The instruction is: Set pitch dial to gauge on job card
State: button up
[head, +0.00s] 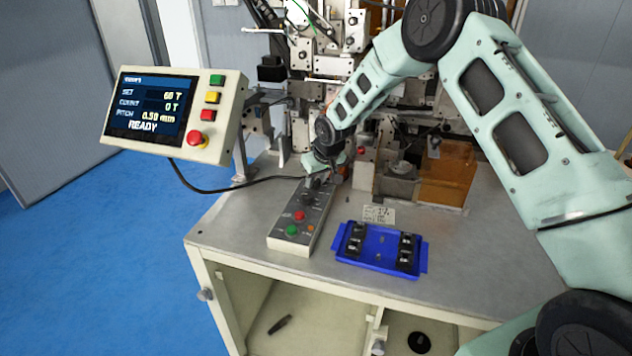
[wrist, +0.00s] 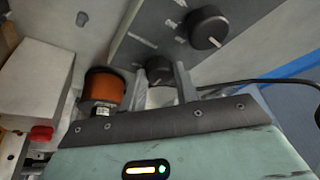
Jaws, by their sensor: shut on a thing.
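My gripper (head: 322,172) is down at the far end of the grey control box (head: 283,238). In the wrist view its two fingers (wrist: 166,82) are closed around a dark dial (wrist: 158,65) on the panel, mostly hidden between them. A second black dial (wrist: 207,27) with a white pointer mark stands free beside it. The job card (head: 378,214) is a small white card behind the blue tray; its print is too small to read. The screen (head: 151,107) shows SET 60 T, COUNT 0 T, READY, and a pitch that looks like 0.30 or 0.50 mm.
The blue tray (head: 424,262) holds several black parts, right of the control box. Red (head: 300,216) and green (head: 292,230) buttons sit at the box's near end. An orange-brown cylinder (wrist: 103,88) is close beside my gripper. Winder machinery stands behind.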

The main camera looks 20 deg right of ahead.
jog(key=n, duration=0.1)
jog(key=n+y, duration=0.1)
jog(key=n, duration=0.2)
jog(key=shift+w+d+g+y, duration=0.1)
jog(key=shift+d+g+y, duration=0.15)
jog(key=shift+g+y, duration=0.05)
jog(key=shift+n+g+y+b, duration=0.4)
jog(key=shift+n+g, duration=0.1)
jog(key=shift+n, duration=1.4)
jog(key=o, duration=1)
jog(key=b+v, duration=0.4)
jog(key=v, duration=1.3)
jog(key=shift+w+d+r+b, duration=0.1)
jog(key=shift+d+b, duration=0.15)
jog(key=shift+b, duration=0.05)
